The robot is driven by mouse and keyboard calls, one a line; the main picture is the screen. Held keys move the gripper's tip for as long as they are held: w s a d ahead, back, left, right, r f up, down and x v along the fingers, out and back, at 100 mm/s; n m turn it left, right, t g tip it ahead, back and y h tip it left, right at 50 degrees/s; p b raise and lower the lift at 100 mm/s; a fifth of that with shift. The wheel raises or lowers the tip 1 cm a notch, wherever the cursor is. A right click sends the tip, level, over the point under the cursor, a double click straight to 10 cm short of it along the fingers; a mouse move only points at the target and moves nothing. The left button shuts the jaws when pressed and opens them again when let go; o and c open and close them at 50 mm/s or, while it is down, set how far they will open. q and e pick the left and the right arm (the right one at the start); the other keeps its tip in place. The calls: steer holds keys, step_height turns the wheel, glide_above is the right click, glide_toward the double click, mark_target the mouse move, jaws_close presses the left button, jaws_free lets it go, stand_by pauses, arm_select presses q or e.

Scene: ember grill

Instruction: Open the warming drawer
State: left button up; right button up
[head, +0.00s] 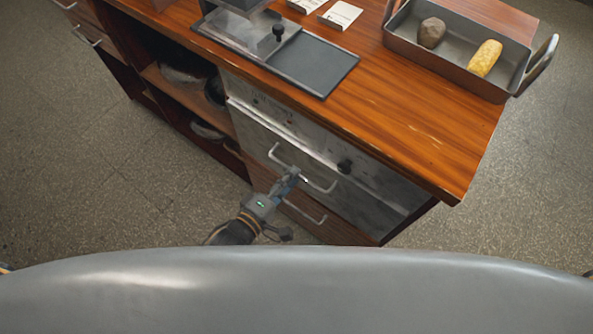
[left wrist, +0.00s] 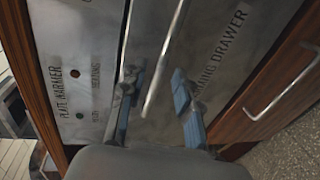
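The warming drawer (head: 345,196) is the grey metal front in the counter, and its lettering shows in the left wrist view (left wrist: 228,48). Its silver bar handle (head: 321,188) runs across the front. My left gripper (head: 292,173) is at this handle in the head view. In the left wrist view its blue-grey fingers (left wrist: 156,78) are apart, with the handle (left wrist: 163,66) passing between them; I cannot tell whether either finger touches it. The drawer looks shut or nearly so. My right gripper is not in view.
A panel marked plate warmer (left wrist: 70,75) lies above the drawer, with a black knob (head: 345,166). A wooden drawer with a handle (head: 305,212) is below. On the wooden counter (head: 415,130) stands a metal pan (head: 440,76) with a potato and corn. Floor in front is clear.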

arm_select(q)
steer(key=shift+x, duration=1.5)
steer(key=shift+c, duration=0.2)
jaws_close()
